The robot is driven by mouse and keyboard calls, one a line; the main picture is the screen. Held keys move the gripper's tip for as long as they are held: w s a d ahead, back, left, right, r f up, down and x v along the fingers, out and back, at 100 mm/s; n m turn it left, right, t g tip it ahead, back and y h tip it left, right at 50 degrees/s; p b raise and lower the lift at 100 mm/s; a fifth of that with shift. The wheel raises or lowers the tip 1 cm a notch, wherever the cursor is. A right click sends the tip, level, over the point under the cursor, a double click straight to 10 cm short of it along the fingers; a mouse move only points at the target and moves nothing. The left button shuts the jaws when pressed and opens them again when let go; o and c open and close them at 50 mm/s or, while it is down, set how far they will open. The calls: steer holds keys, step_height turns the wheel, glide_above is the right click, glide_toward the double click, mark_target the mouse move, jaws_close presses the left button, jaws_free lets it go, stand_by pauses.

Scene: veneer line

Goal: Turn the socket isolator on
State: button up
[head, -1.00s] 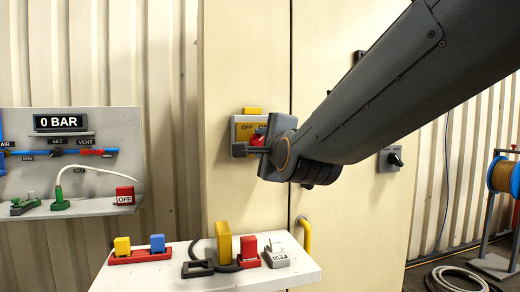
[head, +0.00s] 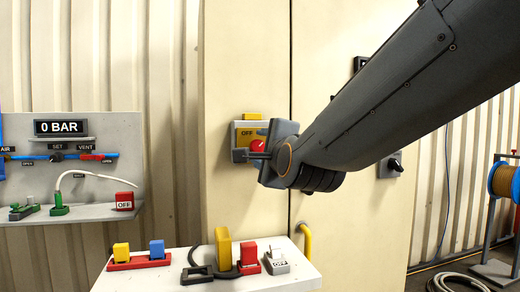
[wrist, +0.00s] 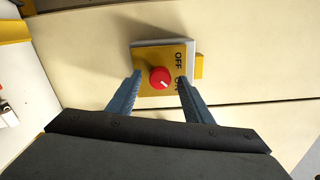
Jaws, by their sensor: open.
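A red knob (wrist: 160,77) sits on a yellow plate (wrist: 148,60) lettered OFF and ON, on a grey box in the wrist view. In the head view, the yellow plate (head: 246,132) is on the cream cabinet, and the red knob (head: 257,145) is partly hidden by my gripper (head: 245,155). My gripper is open. In the wrist view its two fingers lie either side of the knob, with a gap each side; the right finger partly covers ON. I cannot tell how far the tips are from the plate. The knob's small white mark is visible, but its setting is unclear.
A black rotary switch (head: 395,164) is further right on the cabinet.

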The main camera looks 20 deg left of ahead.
steer(key=v, duration=0.7)
steer(key=shift+b, duration=0.35)
steer(key=shift+s, duration=0.15)
steer(key=d+f+n+g+h+p, duration=0.2)
steer(key=d+f+n+g+h, duration=0.15)
steer(key=d+f, duration=0.65)
steer(key=d+f+n+g+h+p, duration=0.3)
steer(key=d+f, duration=0.4)
steer(key=f, duration=0.6)
steer(key=s+d+f+n+g+h+p, duration=0.1)
steer(key=s+d+f+n+g, duration=0.3)
steer(key=s+d, duration=0.4)
steer(key=s+d+f+n+g+h+p, duration=0.1)
steer(key=s+d+f+n+g+h, duration=0.1)
steer(key=s+d+f, duration=0.4)
steer(key=s+d+n+g, duration=0.1)
steer(key=s+d+g, duration=0.1)
steer(key=s, duration=0.1)
steer(key=shift+s+f+n+g+p, duration=0.15)
steer(key=shift+s+n+g+p, duration=0.2)
